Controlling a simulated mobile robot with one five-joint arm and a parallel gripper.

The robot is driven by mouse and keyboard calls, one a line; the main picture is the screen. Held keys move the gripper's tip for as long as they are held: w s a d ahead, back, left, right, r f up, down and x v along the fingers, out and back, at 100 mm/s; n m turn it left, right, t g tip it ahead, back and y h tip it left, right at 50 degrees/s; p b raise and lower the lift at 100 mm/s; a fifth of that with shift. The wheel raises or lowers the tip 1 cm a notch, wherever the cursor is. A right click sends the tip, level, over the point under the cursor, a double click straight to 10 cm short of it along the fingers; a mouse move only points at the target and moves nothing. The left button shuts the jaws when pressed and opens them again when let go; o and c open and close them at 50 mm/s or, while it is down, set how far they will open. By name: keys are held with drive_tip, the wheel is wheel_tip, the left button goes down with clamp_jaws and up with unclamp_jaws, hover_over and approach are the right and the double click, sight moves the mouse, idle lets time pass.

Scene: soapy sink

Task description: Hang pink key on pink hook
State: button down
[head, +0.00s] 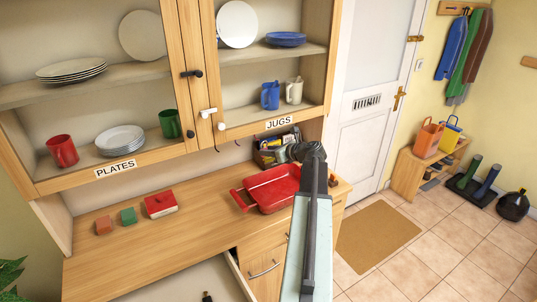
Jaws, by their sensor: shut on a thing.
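My arm reaches up from the bottom centre over the counter's right end. My gripper (308,153) is the dark end of the arm, beside the red tray and in front of the box by the cabinet. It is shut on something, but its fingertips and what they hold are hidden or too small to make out. I cannot see a pink key. I cannot pick out a pink hook. Several small dark hooks (237,143) hang under the cabinet's lower edge, and a wooden coat rack (459,8) with clothes is on the far right wall.
A red tray (243,197) and a box (265,157) stand on the wooden counter (165,235). A red butter dish (160,204) and small blocks lie to the left. The cabinet (190,55) overhangs the counter. A drawer below is open. The tiled floor by the mat (378,236) is clear.

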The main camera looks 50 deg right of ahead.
drive_tip(key=w+d+f+b, duration=0.1)
drive_tip(key=w+d, duration=0.1)
drive_tip(key=w, duration=0.5)
drive_tip(key=shift+w+f, duration=0.15)
drive_tip(key=shift+f, duration=0.1)
idle(0.4)
drive_tip(key=shift+d, duration=0.1)
idle(0.4)
drive_tip(key=c, duration=1)
unclamp_jaws()
drive_tip(key=p+v, duration=0.2)
drive_tip(key=v, duration=0.5)
drive_tip(key=shift+s+p, duration=0.3)
drive_tip(key=shift+s, duration=0.1)
drive_tip(key=shift+r, duration=0.15)
